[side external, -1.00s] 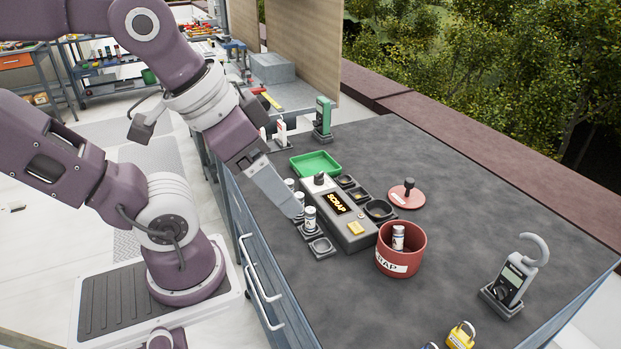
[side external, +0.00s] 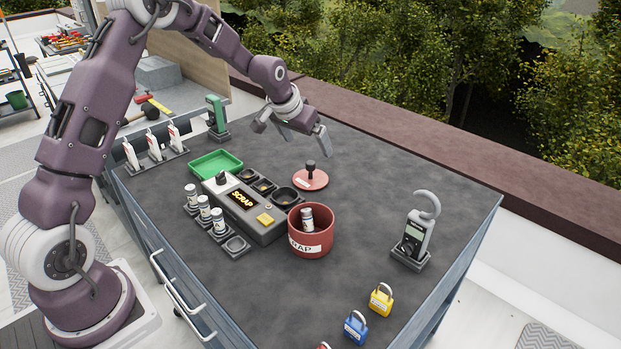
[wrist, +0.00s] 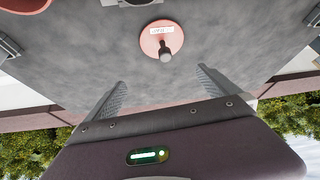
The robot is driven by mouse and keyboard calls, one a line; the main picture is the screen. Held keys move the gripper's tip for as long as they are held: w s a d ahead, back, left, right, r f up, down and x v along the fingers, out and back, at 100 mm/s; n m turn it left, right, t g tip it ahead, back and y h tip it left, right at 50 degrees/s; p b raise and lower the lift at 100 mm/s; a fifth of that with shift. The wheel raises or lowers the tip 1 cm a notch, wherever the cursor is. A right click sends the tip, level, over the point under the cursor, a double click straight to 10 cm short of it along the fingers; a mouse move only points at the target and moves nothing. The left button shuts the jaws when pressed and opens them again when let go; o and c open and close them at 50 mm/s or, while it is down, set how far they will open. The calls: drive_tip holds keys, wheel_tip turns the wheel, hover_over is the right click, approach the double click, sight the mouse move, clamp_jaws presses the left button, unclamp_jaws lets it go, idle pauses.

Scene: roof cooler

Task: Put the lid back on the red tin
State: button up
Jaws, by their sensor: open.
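The red tin (side external: 312,240) stands open on the dark worktop, with a label on its side. A white-capped cylinder (side external: 307,219) shows inside it. The tin's round red lid (side external: 318,182) lies flat on the worktop behind the tin, with a dark upright knob (side external: 311,169) and a white label. In the wrist view the lid (wrist: 153,35) is ahead of the fingers, near the top middle. My gripper (side external: 307,140) is open and empty, above the worktop and behind the lid, apart from it. In the wrist view its two fingers (wrist: 163,88) are spread wide.
A meter (side external: 413,240) stands right; padlocks (side external: 381,300) are in front. The worktop right of the lid is clear.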

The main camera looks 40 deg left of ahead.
approach(313, 176)
drive_tip(key=shift+w+a+r, duration=0.1)
drive_tip(key=shift+w+a, duration=0.1)
drive_tip(key=shift+w, duration=0.3)
drive_tip(key=shift+w+a+r, duration=0.1)
drive_tip(key=shift+w+a, duration=0.1)
drive_tip(key=shift+w, duration=0.25)
drive_tip(key=x, duration=0.7)
drive_tip(key=shift+d+f, duration=0.25)
drive_tip(key=shift+s, duration=0.1)
drive_tip(key=c, duration=1.3)
